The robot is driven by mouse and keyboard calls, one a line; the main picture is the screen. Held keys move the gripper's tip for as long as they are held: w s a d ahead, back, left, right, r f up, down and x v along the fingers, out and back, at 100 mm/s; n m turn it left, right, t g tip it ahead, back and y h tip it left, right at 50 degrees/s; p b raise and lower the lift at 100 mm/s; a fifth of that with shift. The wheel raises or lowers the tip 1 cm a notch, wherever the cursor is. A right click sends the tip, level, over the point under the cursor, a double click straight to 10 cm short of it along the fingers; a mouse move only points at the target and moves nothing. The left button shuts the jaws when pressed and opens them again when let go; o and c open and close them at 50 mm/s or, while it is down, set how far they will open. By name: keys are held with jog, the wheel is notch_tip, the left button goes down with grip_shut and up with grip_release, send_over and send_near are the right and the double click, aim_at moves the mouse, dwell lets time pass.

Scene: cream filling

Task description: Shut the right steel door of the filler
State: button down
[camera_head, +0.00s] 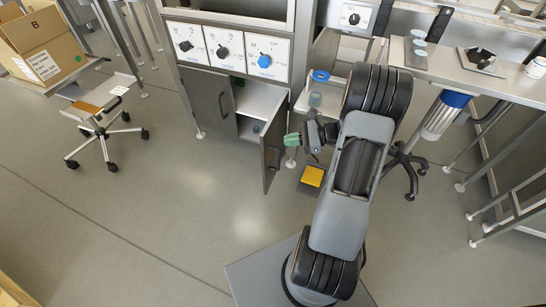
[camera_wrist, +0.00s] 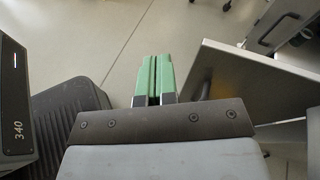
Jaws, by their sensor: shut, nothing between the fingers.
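The right steel door (camera_head: 272,158) of the filler stands open, swung out toward the front from the cabinet under the dials. A dark vertical handle shows on it. The left steel door (camera_head: 207,103) is shut. My gripper (camera_head: 291,139) is just to the right of the open door, near its upper half; I cannot tell whether they touch. In the wrist view, the green fingers of my gripper (camera_wrist: 155,72) are together with nothing between them. A grey panel to their right, apart from the fingertips, looks like the door (camera_wrist: 262,88).
The open cabinet shows shelves with small greenish cups (camera_head: 256,128). A yellow-topped block (camera_head: 312,175) lies on the floor right of the door. A wheeled stool base (camera_head: 405,165) stands farther right. The floor (camera_head: 180,200) left of the door is clear.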

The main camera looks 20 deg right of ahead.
jog(key=d+f+m+t+b, duration=0.4)
jog(key=d+f+m+t, duration=0.2)
jog(key=d+f, duration=0.3)
jog(key=b, duration=0.4)
send_near(267, 139)
jog(key=shift+h, duration=0.4)
jog(key=x, duration=0.6)
jog(key=shift+s+a+r, duration=0.2)
jog(key=shift+a+r, duration=0.1)
jog(key=shift+r, duration=0.05)
jog(key=shift+w+a+r, duration=0.15)
jog(key=shift+w+a, duration=0.3)
jog(key=shift+w, duration=0.05)
jog(key=shift+w+a, duration=0.1)
